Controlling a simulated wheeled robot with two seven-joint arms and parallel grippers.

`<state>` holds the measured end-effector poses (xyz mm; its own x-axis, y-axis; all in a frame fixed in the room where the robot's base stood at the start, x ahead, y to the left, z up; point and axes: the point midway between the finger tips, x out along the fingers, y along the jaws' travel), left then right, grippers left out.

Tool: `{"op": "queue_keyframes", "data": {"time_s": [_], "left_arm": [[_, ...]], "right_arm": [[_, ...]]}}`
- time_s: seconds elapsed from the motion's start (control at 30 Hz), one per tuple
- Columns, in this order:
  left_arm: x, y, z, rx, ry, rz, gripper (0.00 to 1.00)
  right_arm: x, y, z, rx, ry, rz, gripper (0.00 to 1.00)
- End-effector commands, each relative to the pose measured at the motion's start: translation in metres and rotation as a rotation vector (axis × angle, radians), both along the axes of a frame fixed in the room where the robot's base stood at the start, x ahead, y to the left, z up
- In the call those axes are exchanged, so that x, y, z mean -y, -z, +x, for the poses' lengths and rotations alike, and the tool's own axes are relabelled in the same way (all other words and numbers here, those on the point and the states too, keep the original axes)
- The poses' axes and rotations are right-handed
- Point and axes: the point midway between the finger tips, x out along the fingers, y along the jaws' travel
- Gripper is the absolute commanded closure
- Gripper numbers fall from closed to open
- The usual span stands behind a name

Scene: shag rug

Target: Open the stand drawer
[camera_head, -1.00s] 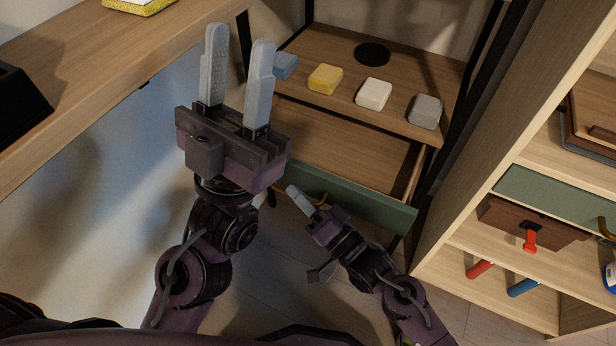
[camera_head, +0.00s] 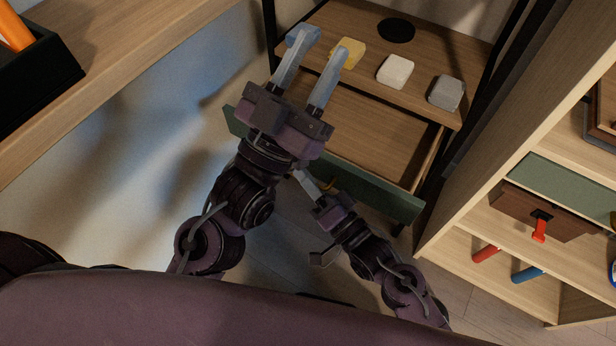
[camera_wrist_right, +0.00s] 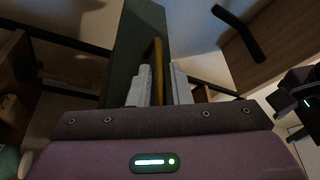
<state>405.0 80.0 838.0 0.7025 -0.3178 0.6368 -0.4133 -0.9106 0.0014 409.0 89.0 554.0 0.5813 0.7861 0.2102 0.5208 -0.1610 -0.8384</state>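The stand (camera_head: 345,30) has a drawer with a green front (camera_head: 375,188) and a bare wooden inside (camera_head: 360,115). The drawer stands well out from under the stand's top. My right gripper (camera_head: 304,182) is at the drawer front in the head view, partly hidden behind my left arm. In the right wrist view, the yellowish handle (camera_wrist_right: 158,68) runs between the two fingers of my right gripper (camera_wrist_right: 161,88), which are close together around it. My left gripper (camera_head: 315,62) is empty, its fingers spread, and it appears above the stand and drawer.
On the stand's top are a blue block (camera_head: 303,36), a yellow block (camera_head: 348,53), a white block (camera_head: 396,71), a grey block (camera_head: 446,92) and a black disc (camera_head: 396,30). A wooden shelf unit (camera_head: 470,215) stands at right. A wooden tabletop (camera_head: 150,70) is at upper left.

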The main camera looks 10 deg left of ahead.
Motion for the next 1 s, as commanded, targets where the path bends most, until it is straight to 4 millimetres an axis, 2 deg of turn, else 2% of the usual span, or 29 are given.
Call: {"op": "queue_keyframes", "data": {"time_s": [0.03,0.1,0.47,0.8,1.0], "left_arm": [[0.0,0.0,0.0,0.001,0.0,0.0,0.64],[0.0,0.0,0.0,0.001,0.0,0.0,0.64],[0.001,0.0,0.001,-0.011,0.0,0.005,0.64],[0.014,0.066,0.024,-0.321,0.008,0.129,0.64],[0.018,0.101,0.027,-0.471,0.013,0.191,0.64]], "right_arm": [[0.0,0.0,0.0,0.0,0.0,0.0,0.75],[0.0,0.0,0.0,0.0,0.0,0.0,0.69],[0.004,0.001,-0.002,-0.002,0.0,-0.003,0.69],[0.036,0.009,-0.027,-0.003,-0.001,-0.004,0.69],[0.054,0.014,-0.04,-0.003,0.0,-0.002,0.69]]}}
